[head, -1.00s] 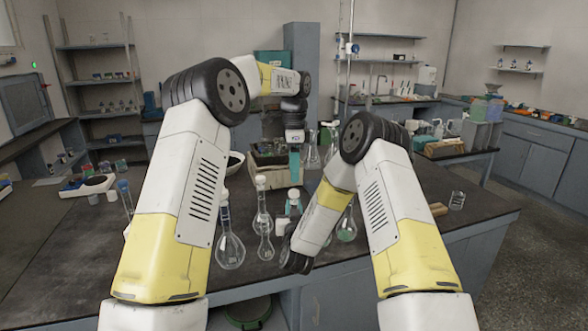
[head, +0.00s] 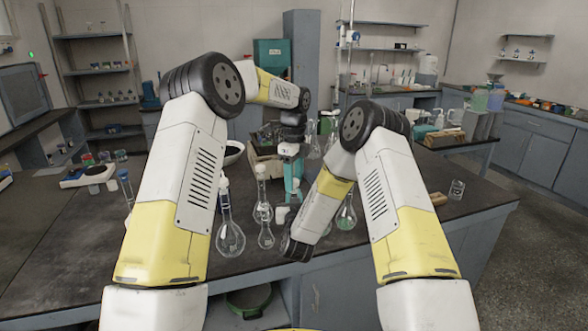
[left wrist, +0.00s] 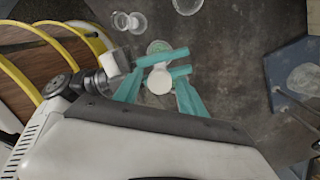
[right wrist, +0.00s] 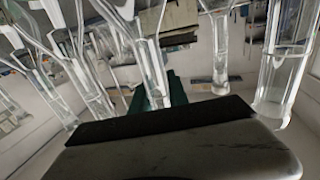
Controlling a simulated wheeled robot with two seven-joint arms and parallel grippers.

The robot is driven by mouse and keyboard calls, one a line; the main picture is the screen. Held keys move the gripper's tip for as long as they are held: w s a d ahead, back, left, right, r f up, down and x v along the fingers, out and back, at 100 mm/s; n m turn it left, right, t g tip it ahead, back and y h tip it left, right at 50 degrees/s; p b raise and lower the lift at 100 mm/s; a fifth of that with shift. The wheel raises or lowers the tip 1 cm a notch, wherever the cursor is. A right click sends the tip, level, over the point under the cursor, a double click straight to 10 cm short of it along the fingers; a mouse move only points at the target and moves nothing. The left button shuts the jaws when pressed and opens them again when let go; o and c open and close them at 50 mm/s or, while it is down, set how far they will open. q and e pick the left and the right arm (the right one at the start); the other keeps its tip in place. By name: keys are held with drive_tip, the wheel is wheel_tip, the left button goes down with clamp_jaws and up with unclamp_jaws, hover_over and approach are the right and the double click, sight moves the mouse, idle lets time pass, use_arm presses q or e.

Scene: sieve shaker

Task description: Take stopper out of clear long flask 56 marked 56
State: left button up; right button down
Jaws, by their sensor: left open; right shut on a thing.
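A white round stopper (left wrist: 158,81) shows in the left wrist view between the teal fingers of my left gripper (left wrist: 157,92). The left gripper is open, above the flask and around the stopper with its fingers apart. In the head view the left gripper (head: 292,182) points down. My right gripper (left wrist: 185,61) reaches in from the side, below the stopper, and is shut on a clear flask neck (right wrist: 155,75). The flask's round body, with a greenish tint, shows in the left wrist view (left wrist: 158,47). No number 56 is readable; my grippers hide most of the flask in the head view.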

use_arm(q)
drive_tip(key=shift+f, duration=0.4)
clamp_jaws()
drive_tip(key=n, duration=0.5)
drive_tip(key=shift+r+n, duration=0.1)
drive_tip(key=shift+n, duration=0.3)
drive_tip(key=n, duration=2.3)
drive_tip(key=shift+r, duration=0.1)
